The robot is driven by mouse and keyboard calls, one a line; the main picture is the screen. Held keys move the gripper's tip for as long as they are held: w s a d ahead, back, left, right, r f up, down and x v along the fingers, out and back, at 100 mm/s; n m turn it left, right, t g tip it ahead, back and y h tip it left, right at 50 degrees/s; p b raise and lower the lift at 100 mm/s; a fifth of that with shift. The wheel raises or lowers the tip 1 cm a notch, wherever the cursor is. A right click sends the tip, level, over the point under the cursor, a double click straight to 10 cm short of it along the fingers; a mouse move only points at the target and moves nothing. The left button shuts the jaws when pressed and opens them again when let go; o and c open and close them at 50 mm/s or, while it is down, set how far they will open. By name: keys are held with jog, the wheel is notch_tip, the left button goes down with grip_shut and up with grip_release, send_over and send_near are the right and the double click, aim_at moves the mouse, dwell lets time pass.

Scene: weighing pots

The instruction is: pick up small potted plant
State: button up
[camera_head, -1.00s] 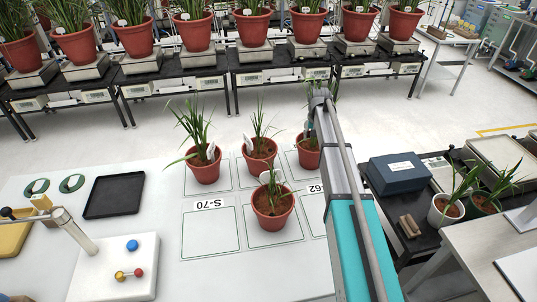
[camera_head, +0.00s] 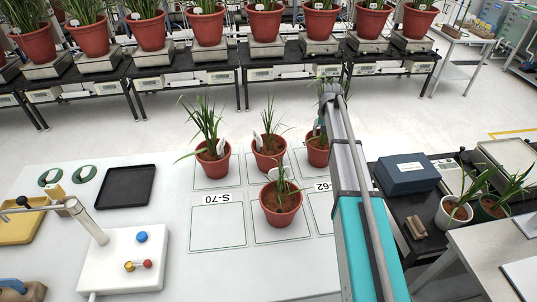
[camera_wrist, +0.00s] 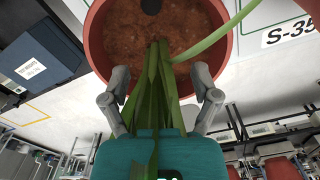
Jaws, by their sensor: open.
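Small potted plants in terracotta pots stand on the white table. In the head view they are at the back left (camera_head: 213,170), back middle (camera_head: 268,160), front (camera_head: 281,213) and back right (camera_head: 317,157). The back right one is partly hidden by my arm. My gripper, partly hidden behind my arm in the head view, is at that back right plant. In the wrist view my gripper (camera_wrist: 162,82) is open, with its two fingers apart at the near rim of a pot (camera_wrist: 238,45). Green leaves (camera_wrist: 158,85) pass between the fingers, over brown soil. I cannot tell whether the fingers touch the pot.
The table has marked squares with labels such as S-70 (camera_head: 217,197); some squares are empty. A black tray (camera_head: 125,186) and a white block with coloured knobs (camera_head: 125,272) lie left. A blue box (camera_head: 405,174) stands right of my arm. Potted plants on scales line the back.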

jog(key=r+p, duration=0.3)
jog(key=r, duration=0.1)
jog(key=shift+a+r+p, duration=0.2)
jog(key=shift+r+p, duration=0.05)
jog(key=shift+p, duration=0.15)
jog(key=s+a+r+n+p, duration=0.2)
jog(key=a+r+n+p, duration=0.3)
jog(key=a+n, duration=0.6)
notch_tip(320, 180, up, 4)
jog(key=n+p, duration=0.4)
jog(key=n, duration=0.7)
send_over(269, 135)
jog(key=shift+s+f, duration=0.1)
jog(key=shift+s, duration=0.25)
jog(key=shift+f, duration=0.15)
notch_tip(269, 135, down, 8)
jog(key=b, duration=0.9)
jog(key=shift+f, duration=0.2)
jog(key=shift+f, duration=0.15)
jog(key=shift+w+f+b, duration=0.15)
jog(key=shift+f+b, duration=1.1)
jog(key=shift+b, duration=0.05)
jog(key=shift+w+f+b, duration=0.1)
jog(key=shift+f+b, duration=1.1)
jog(key=shift+b, duration=0.1)
